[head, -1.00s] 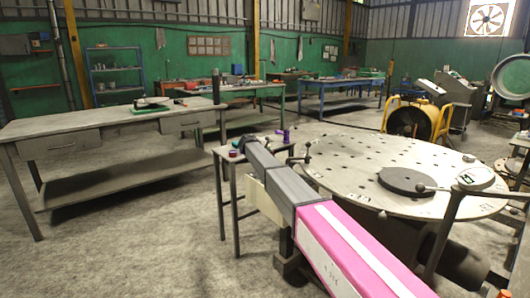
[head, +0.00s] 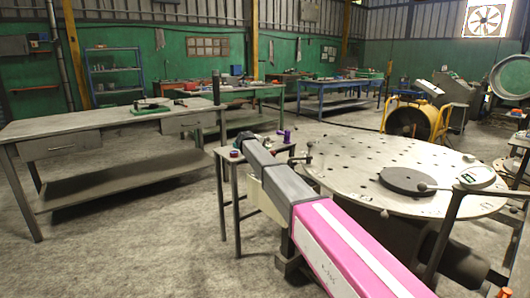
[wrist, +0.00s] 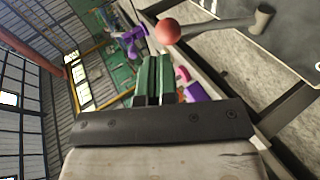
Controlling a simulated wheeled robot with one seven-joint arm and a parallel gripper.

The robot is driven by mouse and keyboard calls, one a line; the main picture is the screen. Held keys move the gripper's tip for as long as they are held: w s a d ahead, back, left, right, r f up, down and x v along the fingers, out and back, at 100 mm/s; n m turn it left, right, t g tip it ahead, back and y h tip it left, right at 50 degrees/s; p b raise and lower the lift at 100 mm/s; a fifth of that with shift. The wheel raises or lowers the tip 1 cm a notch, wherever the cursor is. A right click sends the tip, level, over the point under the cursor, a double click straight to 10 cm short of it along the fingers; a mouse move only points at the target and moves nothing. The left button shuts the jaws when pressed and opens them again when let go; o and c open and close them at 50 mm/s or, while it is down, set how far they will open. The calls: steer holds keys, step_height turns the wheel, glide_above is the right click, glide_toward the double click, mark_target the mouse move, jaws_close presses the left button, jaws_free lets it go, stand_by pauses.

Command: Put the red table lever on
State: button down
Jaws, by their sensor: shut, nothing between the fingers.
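The red lever shows in the wrist view as a red ball knob (wrist: 168,31) on a grey rod that runs right to a short pale post. My gripper (wrist: 153,62) is shut and empty, its green-faced fingers together. In the wrist picture the knob lies just above and right of the fingertips. A gap in depth cannot be judged, and I see no clear contact. In the head view my own boom covers the gripper, and I cannot make out the red knob there.
A small side table (head: 228,157) with a purple object (head: 284,136) stands beside the round perforated table (head: 390,170). The purple object also shows in the wrist view (wrist: 130,42), with a pink ring (wrist: 182,74) near the fingers. A workbench (head: 90,126) stands left, with open floor in front.

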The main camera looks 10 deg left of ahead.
steer(key=v, duration=1)
steer(key=shift+w+r, duration=0.2)
steer(key=shift+r, duration=0.15)
steer(key=shift+d, duration=0.1)
steer(key=shift+s, duration=0.1)
